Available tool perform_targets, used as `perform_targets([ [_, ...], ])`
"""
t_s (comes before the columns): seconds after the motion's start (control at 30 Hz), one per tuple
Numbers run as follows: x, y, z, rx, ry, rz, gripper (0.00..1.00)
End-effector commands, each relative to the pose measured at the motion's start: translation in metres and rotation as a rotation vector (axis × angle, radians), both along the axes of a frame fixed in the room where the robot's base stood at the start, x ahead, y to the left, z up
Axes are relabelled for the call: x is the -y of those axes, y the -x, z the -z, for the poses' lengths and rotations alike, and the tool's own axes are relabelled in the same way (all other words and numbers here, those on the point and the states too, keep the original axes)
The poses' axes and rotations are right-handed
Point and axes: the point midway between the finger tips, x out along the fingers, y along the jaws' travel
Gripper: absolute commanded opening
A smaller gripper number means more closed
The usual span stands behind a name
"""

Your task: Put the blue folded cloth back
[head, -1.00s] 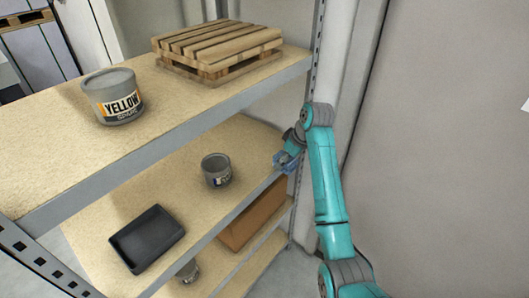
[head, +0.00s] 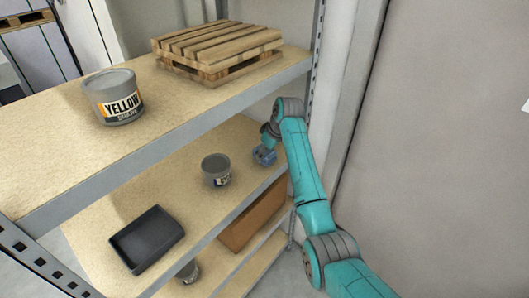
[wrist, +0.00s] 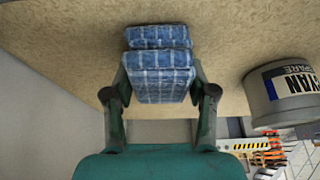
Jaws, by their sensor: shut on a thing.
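The blue folded cloth (wrist: 160,84) has a white check pattern and sits between the fingers of my gripper (wrist: 160,92) in the wrist view. My gripper is shut on it, with a finger at each side. In the head view the cloth (head: 264,156) is small, and my gripper (head: 266,148) holds it at the right end of the middle shelf (head: 130,205), under the upper shelf. Whether the cloth touches the shelf board I cannot tell.
A grey can (head: 216,171) stands close left of the cloth; its CYAN label (wrist: 297,85) shows in the wrist view. A black tray (head: 147,238) lies farther left. The upper shelf (head: 150,140) holds a YELLOW can (head: 113,97) and small wooden pallets (head: 217,50). A post (head: 316,60) stands at right.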

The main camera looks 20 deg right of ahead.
Motion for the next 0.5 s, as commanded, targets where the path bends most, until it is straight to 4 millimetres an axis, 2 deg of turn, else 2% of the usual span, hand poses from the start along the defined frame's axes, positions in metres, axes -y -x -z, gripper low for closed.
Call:
perform_targets([
  [0.13, 0.0001, 0.0001, 0.0010, 0.000, 0.000, 0.000, 0.12],
  [0.17, 0.0001, 0.0001, 0.0015, 0.000, 0.000, 0.000, 0.59],
  [0.2, 0.0002, 0.0001, 0.0012, 0.000, 0.000, 0.000, 0.69],
  [0.27, 0.0001, 0.0001, 0.0012, 0.000, 0.000, 0.000, 0.81],
  [0.5, 0.0001, 0.0001, 0.0009, 0.000, 0.000, 0.000, 0.81],
])
